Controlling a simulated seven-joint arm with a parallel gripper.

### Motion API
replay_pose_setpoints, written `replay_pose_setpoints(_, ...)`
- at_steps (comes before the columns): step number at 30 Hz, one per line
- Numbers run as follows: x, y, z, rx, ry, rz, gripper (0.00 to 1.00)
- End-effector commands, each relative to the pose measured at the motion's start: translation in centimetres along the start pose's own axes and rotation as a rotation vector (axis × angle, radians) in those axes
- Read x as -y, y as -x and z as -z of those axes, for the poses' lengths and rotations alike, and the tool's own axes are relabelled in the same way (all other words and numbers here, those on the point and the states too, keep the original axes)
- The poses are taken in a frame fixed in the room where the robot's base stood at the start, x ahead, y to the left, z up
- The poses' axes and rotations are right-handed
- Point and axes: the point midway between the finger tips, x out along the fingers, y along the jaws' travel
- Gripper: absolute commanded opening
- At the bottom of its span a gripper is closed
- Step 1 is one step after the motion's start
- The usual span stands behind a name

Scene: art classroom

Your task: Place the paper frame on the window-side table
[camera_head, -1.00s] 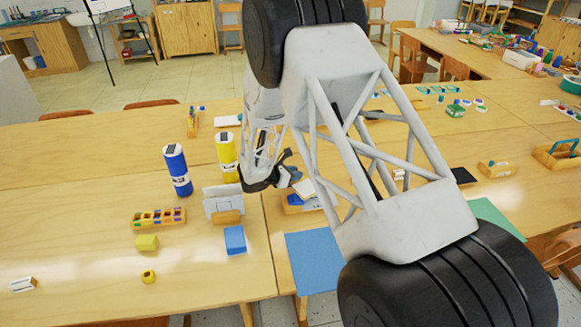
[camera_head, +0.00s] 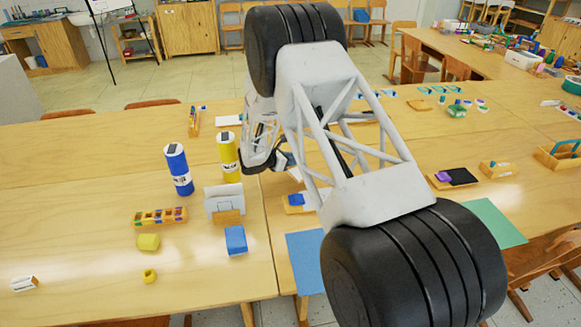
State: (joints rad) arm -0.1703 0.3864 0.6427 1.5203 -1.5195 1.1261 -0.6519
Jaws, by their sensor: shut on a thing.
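My gripper (camera_head: 284,161) is small in view, just right of the yellow cylinder and above the tabletop, partly hidden by my arm. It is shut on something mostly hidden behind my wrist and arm. I cannot tell its shape, or whether it is the paper frame. A white upright card (camera_head: 223,194) in a wooden holder stands left of and nearer than my gripper, apart from it. The long light-wood table (camera_head: 80,215) lies under my arm, and another wooden table (camera_head: 450,43) stands at the back right. Which one is window-side cannot be told; no window shows.
A blue cylinder (camera_head: 178,169) and a yellow cylinder (camera_head: 228,156) stand left of my gripper. A paint-pot rack (camera_head: 160,216), yellow block (camera_head: 148,242) and blue block (camera_head: 236,240) lie nearer. Blue (camera_head: 303,260) and green (camera_head: 497,222) sheets lie right. The table's far left is mostly clear.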

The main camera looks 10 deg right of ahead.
Motion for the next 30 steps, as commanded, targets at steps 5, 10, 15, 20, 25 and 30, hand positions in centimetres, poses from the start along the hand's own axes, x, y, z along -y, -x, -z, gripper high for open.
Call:
replay_pose_setpoints(5, 0.0, -0.1, 0.1, 0.0, 0.001, 0.0, 0.0)
replay_pose_setpoints(10, 0.1, -0.5, 1.3, 0.0, 0.003, 0.001, 0.0)
replay_pose_setpoints(15, 0.0, -1.2, 2.9, 0.0, 0.002, 0.0, 0.0)
replay_pose_setpoints(20, 0.0, -1.3, 3.2, 0.0, 0.001, 0.0, 0.0)
replay_pose_setpoints(25, 0.0, -1.3, 3.2, 0.0, 0.001, 0.0, 0.0)
replay_pose_setpoints(30, 0.0, -1.4, 3.4, 0.0, 0.001, 0.0, 0.26)
